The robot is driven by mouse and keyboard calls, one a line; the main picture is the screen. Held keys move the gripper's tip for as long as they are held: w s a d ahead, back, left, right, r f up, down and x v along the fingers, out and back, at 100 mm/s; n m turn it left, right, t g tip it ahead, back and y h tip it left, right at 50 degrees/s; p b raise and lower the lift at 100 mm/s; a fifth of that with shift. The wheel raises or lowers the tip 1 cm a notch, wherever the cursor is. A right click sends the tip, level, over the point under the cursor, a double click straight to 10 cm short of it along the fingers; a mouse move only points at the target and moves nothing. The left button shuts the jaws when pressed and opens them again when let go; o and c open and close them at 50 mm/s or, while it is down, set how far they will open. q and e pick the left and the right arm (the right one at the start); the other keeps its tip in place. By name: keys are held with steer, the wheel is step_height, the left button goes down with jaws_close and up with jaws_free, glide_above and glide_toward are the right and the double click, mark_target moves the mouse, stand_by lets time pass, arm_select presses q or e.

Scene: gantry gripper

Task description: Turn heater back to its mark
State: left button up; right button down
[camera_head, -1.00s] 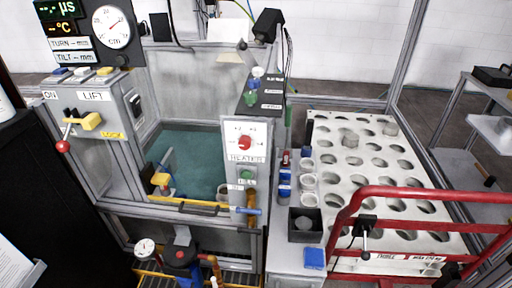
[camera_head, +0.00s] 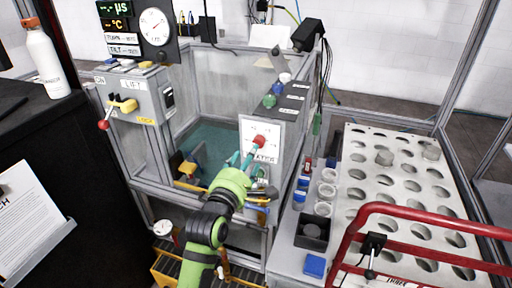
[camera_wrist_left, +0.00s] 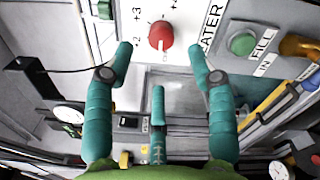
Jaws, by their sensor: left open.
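The heater knob (camera_head: 259,141) is red and round, on a white panel (camera_head: 258,128) with a printed scale and HEATER label. In the left wrist view the red knob (camera_wrist_left: 161,36) shows close, with scale numbers such as +2 and +3 beside it. A pale line shows at its edge; which mark it points to is unclear. My left gripper (camera_head: 243,158) has teal fingers and reaches up to just in front of the panel. In the wrist view the open left gripper (camera_wrist_left: 161,62) has fingertips on either side of the knob, apart from it. My right gripper is not in view.
A green FILL button (camera_wrist_left: 242,42) sits beside the heater panel. A bath (camera_head: 210,140) with teal water lies behind my arm. A rack with holes (camera_head: 400,180) and a red rail (camera_head: 400,211) stand at right. A lift box (camera_head: 135,97) stands at left.

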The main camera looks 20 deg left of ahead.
mark_target(259, 142)
arm_select(q)
steer(key=w+p, duration=0.1)
steer(key=w, duration=0.5)
steer(key=shift+w+d, duration=0.15)
steer(key=shift+w, duration=0.1)
steer(key=shift+c, duration=0.4)
jaws_close()
